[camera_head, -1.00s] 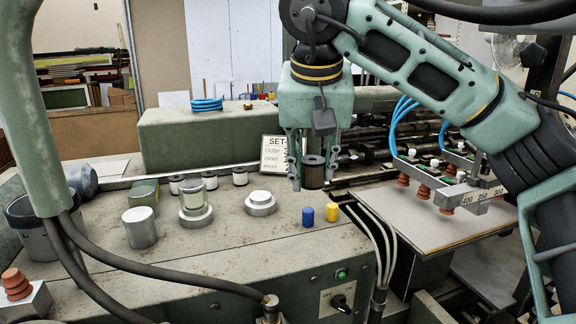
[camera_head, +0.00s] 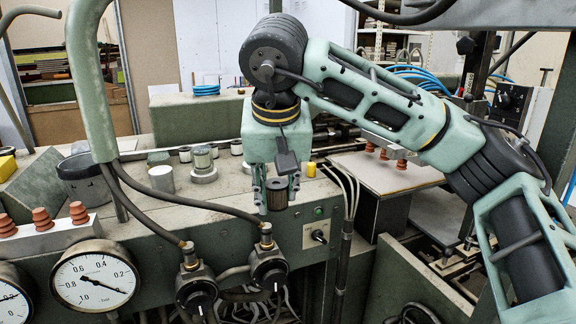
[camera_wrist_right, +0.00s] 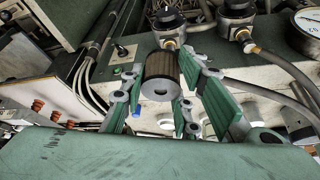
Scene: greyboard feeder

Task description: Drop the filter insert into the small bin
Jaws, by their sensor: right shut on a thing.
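The filter insert (camera_head: 277,199) is a dark brown, ribbed cylinder. My right gripper (camera_head: 278,190) is shut on it and holds it upright in front of the machine top's front edge in the head view. The right wrist view also shows the insert (camera_wrist_right: 161,68) between the green-padded fingers, with its pale end ring and central hole towards the camera. The small bin (camera_head: 88,190), a dark grey round bucket, stands well to the left of the gripper at the left end of the machine top. Its inside is mostly hidden. My left gripper is not in view.
A metal cylinder (camera_head: 162,179) and a stepped metal part (camera_head: 203,164) stand between bin and gripper. A curved green pipe (camera_head: 88,85) and black hoses (camera_head: 190,203) rise in front of the bin. Pressure gauges (camera_head: 95,279) and a suction-cup block (camera_head: 42,240) are at front left.

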